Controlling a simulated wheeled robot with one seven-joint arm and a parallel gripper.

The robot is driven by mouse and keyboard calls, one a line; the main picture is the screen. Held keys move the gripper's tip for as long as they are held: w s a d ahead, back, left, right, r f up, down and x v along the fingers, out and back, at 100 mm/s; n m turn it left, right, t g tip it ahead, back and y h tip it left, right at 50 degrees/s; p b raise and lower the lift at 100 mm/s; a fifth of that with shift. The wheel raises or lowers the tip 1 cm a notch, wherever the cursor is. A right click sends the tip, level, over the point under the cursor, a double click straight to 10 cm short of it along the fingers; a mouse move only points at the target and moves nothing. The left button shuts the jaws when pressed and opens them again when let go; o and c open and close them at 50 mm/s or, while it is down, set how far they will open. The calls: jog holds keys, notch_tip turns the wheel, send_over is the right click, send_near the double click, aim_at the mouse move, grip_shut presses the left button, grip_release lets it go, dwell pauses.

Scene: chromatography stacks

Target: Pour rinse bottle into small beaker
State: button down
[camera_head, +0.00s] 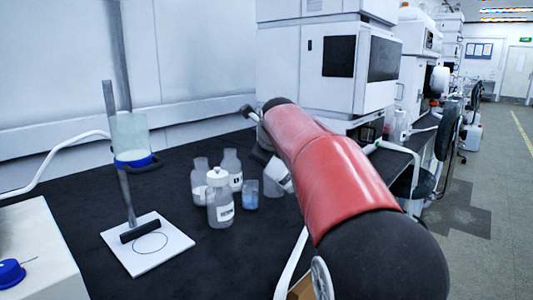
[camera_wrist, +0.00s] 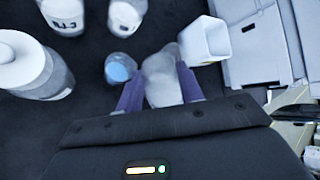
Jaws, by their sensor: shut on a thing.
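In the wrist view my gripper (camera_wrist: 161,70) is shut on a clear, translucent vessel (camera_wrist: 162,88), which I cannot surely identify as the rinse bottle. A small beaker with blue liquid (camera_wrist: 120,68) stands just left of the fingers, apart from them. It also shows in the head view (camera_head: 250,196), on the dark bench. A white square-mouthed container (camera_wrist: 204,42) is at the upper right of the fingers; how it relates to the held vessel is unclear. In the head view my red arm hides the fingers.
A white-capped bottle (camera_head: 219,205) and two clear labelled bottles (camera_head: 200,182) (camera_head: 231,168) stand left of the beaker. A stand base (camera_head: 165,252) is farther left. Instrument stacks (camera_head: 300,75) rise behind. Bare dark bench (camera_head: 95,195) lies at the left.

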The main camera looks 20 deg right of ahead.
dwell(0.4)
jog(key=shift+w+a+f+n+h+b, duration=0.1)
jog(key=shift+a+f+n+h+b, duration=0.15)
jog(key=shift+f+n+h+b, duration=0.25)
jog(key=shift+a+r+h, duration=0.1)
jog(key=shift+h, duration=0.4)
